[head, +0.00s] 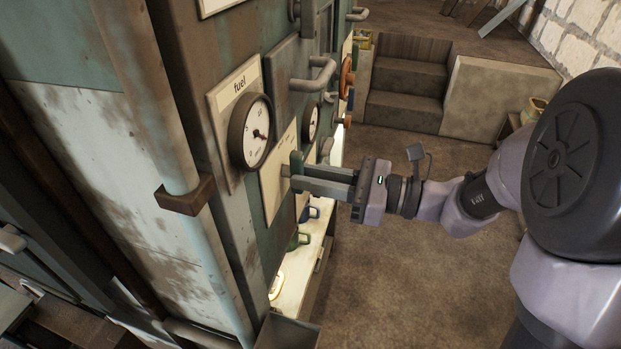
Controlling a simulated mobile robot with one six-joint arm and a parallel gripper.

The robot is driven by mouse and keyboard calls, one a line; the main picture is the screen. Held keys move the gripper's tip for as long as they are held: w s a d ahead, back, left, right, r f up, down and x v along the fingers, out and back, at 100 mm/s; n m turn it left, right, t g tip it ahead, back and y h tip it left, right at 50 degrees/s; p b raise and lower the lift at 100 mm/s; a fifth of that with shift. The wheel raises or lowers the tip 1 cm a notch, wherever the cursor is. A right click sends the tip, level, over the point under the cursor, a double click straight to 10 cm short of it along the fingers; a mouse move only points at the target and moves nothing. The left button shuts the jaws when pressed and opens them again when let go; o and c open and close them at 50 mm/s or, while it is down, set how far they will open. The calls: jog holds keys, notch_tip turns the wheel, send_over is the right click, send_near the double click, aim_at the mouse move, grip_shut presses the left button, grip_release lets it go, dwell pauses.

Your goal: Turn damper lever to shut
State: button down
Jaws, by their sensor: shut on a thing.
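My gripper (297,176) reaches in from the right, its two long dark fingers level against a pale plate (271,186) on the machine's front, below and right of the fuel gauge. The rest of the lever is hidden behind the fingers. I cannot read its markings or tell which position it points to.
A round fuel gauge (250,132) and a grey handle (316,77) stick out near my gripper. A rusty-clamped pipe (142,85) runs down the left. A lit shelf (312,265) with cups lies below. Open floor (415,285) and steps (406,88) are to the right.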

dwell(0.3)
jog(key=c, duration=1.3)
grip_release()
jog(key=shift+d, duration=0.1)
jog(key=p+v, duration=0.3)
jog(key=v, duration=1.4)
jog(key=shift+s+d+p, duration=0.1)
jog(key=shift+p, duration=0.2)
